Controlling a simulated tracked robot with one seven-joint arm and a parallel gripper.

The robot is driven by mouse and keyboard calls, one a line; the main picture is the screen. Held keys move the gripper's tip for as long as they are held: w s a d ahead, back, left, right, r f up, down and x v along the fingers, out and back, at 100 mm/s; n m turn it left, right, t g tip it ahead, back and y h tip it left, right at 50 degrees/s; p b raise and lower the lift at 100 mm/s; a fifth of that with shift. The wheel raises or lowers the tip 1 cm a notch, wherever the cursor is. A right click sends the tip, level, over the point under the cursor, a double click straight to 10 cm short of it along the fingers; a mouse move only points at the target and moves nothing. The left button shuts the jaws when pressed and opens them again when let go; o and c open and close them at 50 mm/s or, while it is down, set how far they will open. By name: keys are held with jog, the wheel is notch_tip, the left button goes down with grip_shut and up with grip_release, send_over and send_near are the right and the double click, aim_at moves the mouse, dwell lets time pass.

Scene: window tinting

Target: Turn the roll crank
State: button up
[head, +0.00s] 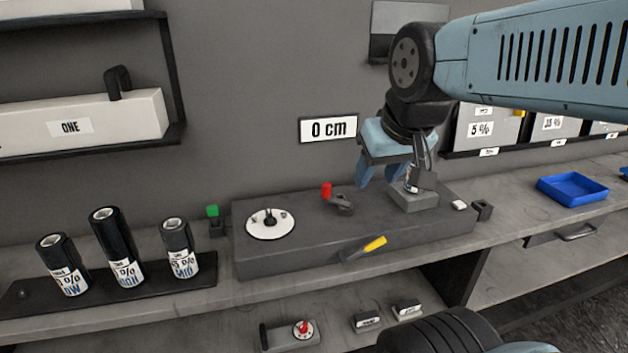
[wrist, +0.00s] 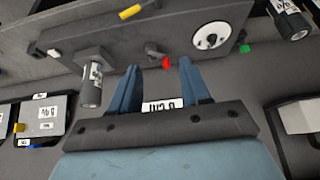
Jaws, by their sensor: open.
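The crank, a dark arm (head: 342,204) with an upright red knob (head: 327,190), sits on top of the long dark grey machine block (head: 320,257) on the bench. My gripper (head: 378,180) is open, pointing down, above and to the right of the red knob in the head view. In the wrist view, the red knob (wrist: 166,62) shows between the two blue fingers (wrist: 160,70), beyond their tips. It looks apart from them, and nothing is held. A sign (head: 329,129) on the wall behind reads "0 cm".
The block also carries a white disc (head: 270,224), a yellow handle (head: 375,243) and a small roll (wrist: 91,85) on a raised mount (head: 413,200). Several dark labelled rolls (head: 123,255) stand to the left. A blue tray (head: 572,189) lies on the right.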

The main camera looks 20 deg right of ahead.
jog(key=shift+d, duration=0.15)
jog(key=m+g, duration=0.6)
jog(key=m, duration=0.3)
send_over(326, 183)
notch_tip(326, 183, down, 6)
notch_tip(326, 183, down, 13)
jog(key=shift+f, duration=0.1)
jog(key=shift+c, duration=0.4)
grip_shut()
